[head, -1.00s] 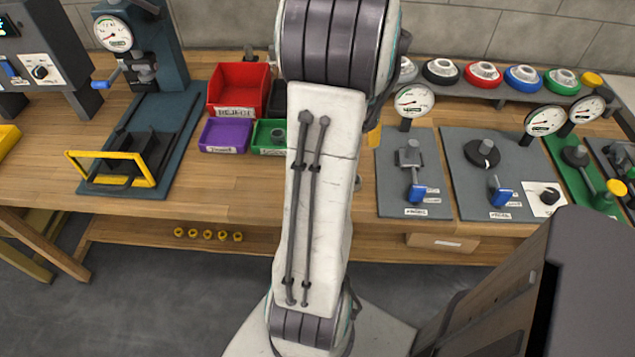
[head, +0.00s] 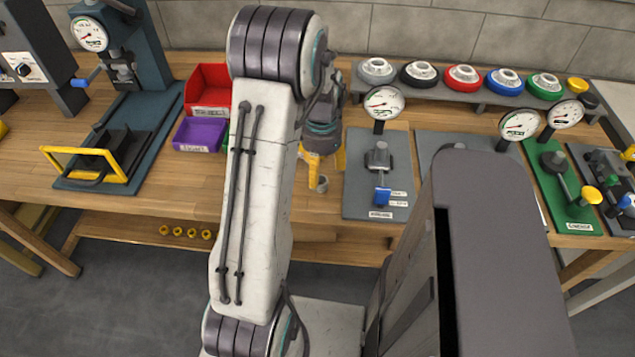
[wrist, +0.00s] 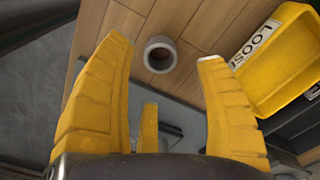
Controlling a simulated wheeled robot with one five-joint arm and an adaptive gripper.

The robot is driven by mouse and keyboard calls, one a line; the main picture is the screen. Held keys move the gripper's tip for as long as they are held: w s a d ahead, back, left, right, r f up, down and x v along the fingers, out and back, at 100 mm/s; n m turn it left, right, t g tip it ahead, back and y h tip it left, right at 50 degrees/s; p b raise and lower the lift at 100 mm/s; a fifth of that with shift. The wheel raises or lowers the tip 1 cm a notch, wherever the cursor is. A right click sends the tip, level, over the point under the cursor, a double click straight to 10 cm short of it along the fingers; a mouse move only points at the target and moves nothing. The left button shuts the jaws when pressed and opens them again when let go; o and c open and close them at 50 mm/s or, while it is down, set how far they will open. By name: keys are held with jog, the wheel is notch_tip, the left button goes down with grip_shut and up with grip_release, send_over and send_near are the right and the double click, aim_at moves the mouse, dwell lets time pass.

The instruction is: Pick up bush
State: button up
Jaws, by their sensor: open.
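The bush is a small grey hollow ring (wrist: 160,54) on the wooden bench top. In the wrist view it lies between my fingertips, slightly nearer the left one, with its open bore facing the camera. In the head view, a small grey cylinder (head: 322,184) by the fingertips appears to be the same bush. My gripper (head: 325,168) has yellow fingers and points down over the bench. In the wrist view my gripper (wrist: 165,50) is spread open with nothing held. I cannot tell if a finger touches the bush.
A yellow bin (wrist: 270,65) labelled LOOSE is close to the right finger. A grey gauge fixture plate (head: 365,209) lies right of my gripper. Red (head: 208,90) and purple (head: 199,135) bins stand left of my arm. A shelf (head: 455,95) holds several coloured round parts behind.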

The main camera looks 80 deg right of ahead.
aim_at(320, 182)
jog(key=shift+w+f, duration=0.1)
jog(key=shift+f, duration=2.55)
grip_shut()
